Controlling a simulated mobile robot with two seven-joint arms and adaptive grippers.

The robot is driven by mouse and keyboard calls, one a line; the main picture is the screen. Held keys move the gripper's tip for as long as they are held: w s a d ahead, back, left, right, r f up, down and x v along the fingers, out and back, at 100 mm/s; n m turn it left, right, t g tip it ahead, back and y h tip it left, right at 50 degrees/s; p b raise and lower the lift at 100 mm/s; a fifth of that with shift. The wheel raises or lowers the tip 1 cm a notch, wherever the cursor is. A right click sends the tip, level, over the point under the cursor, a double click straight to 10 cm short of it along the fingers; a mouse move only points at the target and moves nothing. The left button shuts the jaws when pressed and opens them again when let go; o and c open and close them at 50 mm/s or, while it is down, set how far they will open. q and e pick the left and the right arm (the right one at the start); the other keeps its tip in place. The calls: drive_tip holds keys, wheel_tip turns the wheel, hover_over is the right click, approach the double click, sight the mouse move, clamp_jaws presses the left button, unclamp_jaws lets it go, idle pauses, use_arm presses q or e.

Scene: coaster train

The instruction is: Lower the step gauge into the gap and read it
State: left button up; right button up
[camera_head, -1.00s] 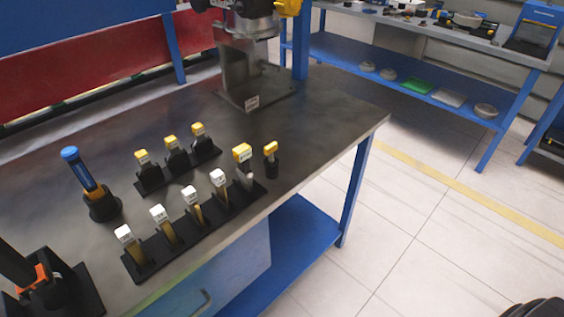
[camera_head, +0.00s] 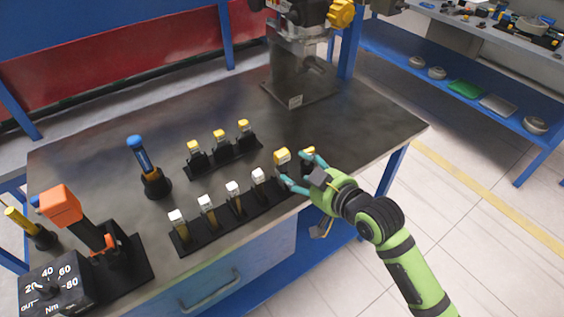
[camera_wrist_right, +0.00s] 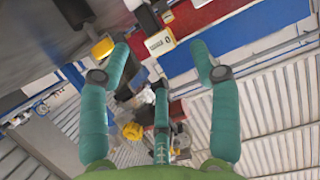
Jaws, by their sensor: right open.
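My right gripper (camera_head: 294,170) is open at the right end of the front row of tools, with its teal fingers spread near two yellow-topped pieces. One yellow-topped piece (camera_head: 283,157) stands at the end of the front rack; the other (camera_head: 309,152) stands just to its right, partly hidden by a finger. I cannot tell which is the step gauge. In the right wrist view, a white-labelled piece (camera_wrist_right: 160,43) shows between the open fingers (camera_wrist_right: 160,55), and a yellow block (camera_wrist_right: 102,48) is beside the left finger. No grip on either shows. My left gripper is out of view.
White-topped tools (camera_head: 232,187) fill the front rack, with three yellow-topped ones (camera_head: 219,135) behind. A blue-handled tool (camera_head: 140,155) stands left. An orange-topped tool (camera_head: 62,207) and a torque dial box (camera_head: 50,290) are front left. A machine column (camera_head: 297,70) stands at the back.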

sight(285, 159)
drive_tip(key=x, duration=0.2)
drive_tip(key=p+x, duration=0.1)
drive_tip(key=x, duration=0.1)
drive_tip(key=p+x, duration=0.1)
drive_tip(key=x, duration=0.1)
drive_tip(key=shift+w+r, duration=0.3)
drive_tip(key=shift+r, duration=0.05)
drive_tip(key=shift+w+a+f, duration=0.2)
drive_tip(key=shift+w, duration=0.05)
